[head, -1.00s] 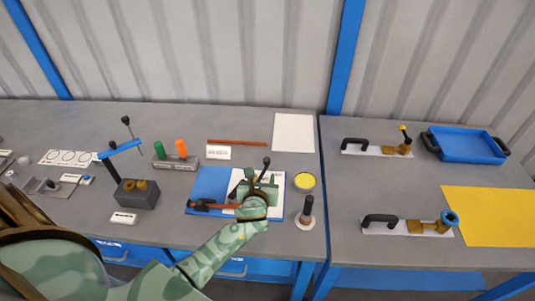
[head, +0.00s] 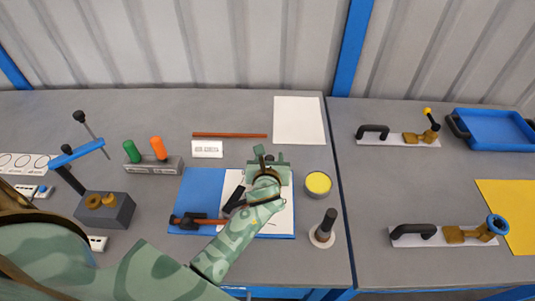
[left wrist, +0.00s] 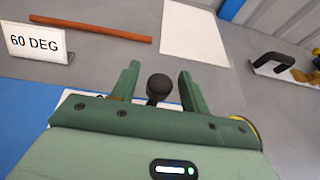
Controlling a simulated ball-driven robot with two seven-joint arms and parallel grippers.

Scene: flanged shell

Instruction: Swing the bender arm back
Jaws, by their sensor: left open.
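My left gripper (head: 268,160) is open above the far right part of the blue mat and white sheet. In the left wrist view its green fingers (left wrist: 157,76) stand apart on either side of a black ball knob (left wrist: 158,88). I cannot tell if they touch it; what the knob belongs to is hidden by the gripper. At the left stands a grey block (head: 105,210) with brass rollers, a black post and a blue bar (head: 76,153). A thin rod with a black knob (head: 79,115) crosses the bar. My right gripper is not in view.
A red-handled tool (head: 195,220) and a black strip (head: 235,197) lie on the blue mat (head: 200,185). A yellow-topped can (head: 318,184) and dark post (head: 324,228) stand close to the right.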

